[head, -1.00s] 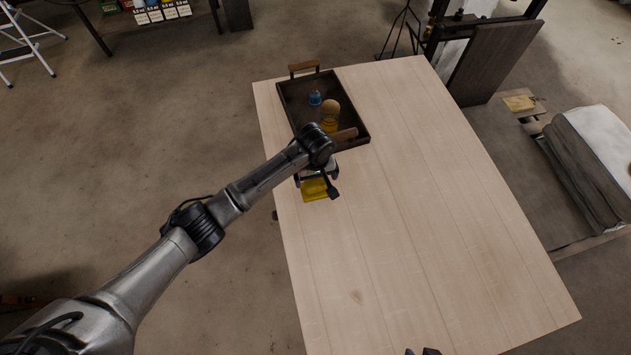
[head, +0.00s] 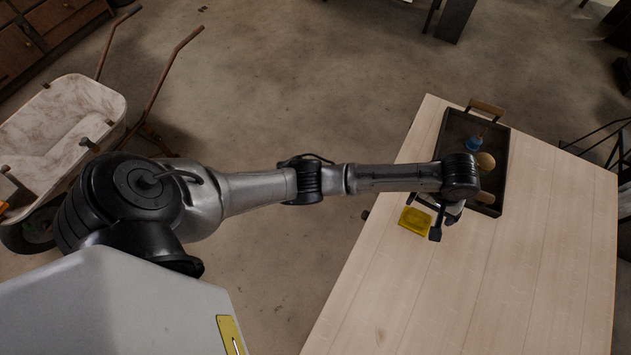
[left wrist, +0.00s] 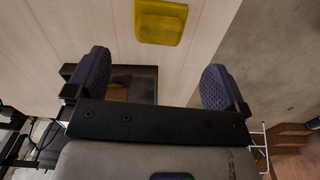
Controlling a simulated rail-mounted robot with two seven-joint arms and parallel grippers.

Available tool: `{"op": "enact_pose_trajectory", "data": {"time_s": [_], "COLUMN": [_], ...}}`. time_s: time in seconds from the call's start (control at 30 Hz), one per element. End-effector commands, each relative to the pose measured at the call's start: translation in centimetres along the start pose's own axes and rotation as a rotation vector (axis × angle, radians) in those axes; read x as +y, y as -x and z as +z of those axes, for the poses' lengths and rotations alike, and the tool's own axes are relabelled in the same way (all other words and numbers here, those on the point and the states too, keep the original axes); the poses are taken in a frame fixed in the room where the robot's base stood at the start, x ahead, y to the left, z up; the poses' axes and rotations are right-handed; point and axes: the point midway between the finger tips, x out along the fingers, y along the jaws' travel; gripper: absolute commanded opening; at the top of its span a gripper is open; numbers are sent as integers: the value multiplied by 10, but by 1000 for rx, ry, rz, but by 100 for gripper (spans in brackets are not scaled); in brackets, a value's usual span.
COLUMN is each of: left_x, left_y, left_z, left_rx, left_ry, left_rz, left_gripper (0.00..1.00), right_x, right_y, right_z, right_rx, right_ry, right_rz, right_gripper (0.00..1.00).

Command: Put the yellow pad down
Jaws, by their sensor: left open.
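The yellow pad (head: 414,220) lies flat on the wooden table, near its left edge and just below the dark tray. It also shows at the top of the left wrist view (left wrist: 160,22), beyond my fingers and apart from them. My left gripper (head: 427,216) is beside the pad, on its tray side. Its two fingers are spread wide with nothing between them in the left wrist view (left wrist: 155,80). My left arm's end covers part of the tray. My right gripper is not in view.
The dark tray (head: 456,126) with wooden handles holds a blue item (head: 473,144) and a tan round item (head: 485,161). The table (head: 540,260) is clear right of and below the pad. A wheelbarrow (head: 70,110) stands on the floor at left.

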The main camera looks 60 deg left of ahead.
Motion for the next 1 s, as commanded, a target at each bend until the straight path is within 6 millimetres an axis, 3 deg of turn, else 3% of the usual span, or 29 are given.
{"op": "enact_pose_trajectory", "data": {"time_s": [0.2,0.4,0.7,0.83,1.0], "left_x": [-28,-78,-170,-200,-221], "left_y": [-50,-71,-61,-50,-41], "left_z": [78,145,214,229,239], "left_rx": [5,80,225,266,294], "left_ry": [-238,-430,-623,-676,-717], "left_rz": [109,187,150,105,65], "left_gripper": [100,100,100,100,100], "right_x": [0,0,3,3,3], "right_y": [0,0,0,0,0], "right_z": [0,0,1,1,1], "right_rx": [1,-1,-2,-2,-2], "right_ry": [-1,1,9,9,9], "right_rz": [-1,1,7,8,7], "right_gripper": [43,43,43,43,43]}}
